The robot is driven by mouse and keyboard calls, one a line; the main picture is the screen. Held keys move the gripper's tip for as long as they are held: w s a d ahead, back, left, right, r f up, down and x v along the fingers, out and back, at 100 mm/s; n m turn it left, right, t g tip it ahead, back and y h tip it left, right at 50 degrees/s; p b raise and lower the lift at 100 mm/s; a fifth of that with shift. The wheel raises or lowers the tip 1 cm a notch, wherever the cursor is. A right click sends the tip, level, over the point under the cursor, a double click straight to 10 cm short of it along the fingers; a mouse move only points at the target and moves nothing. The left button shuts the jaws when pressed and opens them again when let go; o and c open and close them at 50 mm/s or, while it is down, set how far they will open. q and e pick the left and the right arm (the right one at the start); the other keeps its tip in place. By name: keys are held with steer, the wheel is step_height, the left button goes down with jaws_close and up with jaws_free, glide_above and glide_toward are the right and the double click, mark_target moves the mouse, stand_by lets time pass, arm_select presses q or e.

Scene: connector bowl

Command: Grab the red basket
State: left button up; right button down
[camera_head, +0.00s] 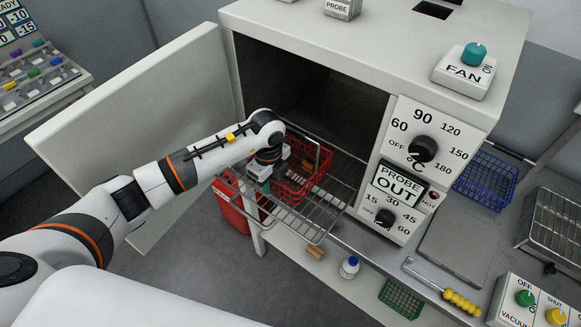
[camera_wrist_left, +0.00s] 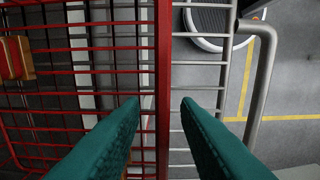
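The red wire basket (camera_head: 316,172) stands on a pulled-out wire rack (camera_head: 338,197) at the mouth of the open oven. My left gripper (camera_head: 263,186) is at the basket's near left side. In the left wrist view, its two teal fingers (camera_wrist_left: 163,108) are apart. The basket's red rim bar (camera_wrist_left: 163,60) runs between them, with a visible gap on each side. A red and orange-brown object (camera_wrist_left: 15,58) shows through the basket mesh. My right gripper is not in view.
The oven door (camera_head: 140,105) stands open at left. A red bin (camera_head: 235,208) is below the rack. The control panel (camera_head: 405,175) borders the opening on the right. A blue basket (camera_head: 487,178), a bottle (camera_head: 349,267) and a green basket (camera_head: 400,299) lie further right and below.

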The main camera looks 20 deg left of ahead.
arm_select(q)
steer(key=shift+r, duration=0.15)
jaws_close()
steer(key=shift+r, duration=0.1)
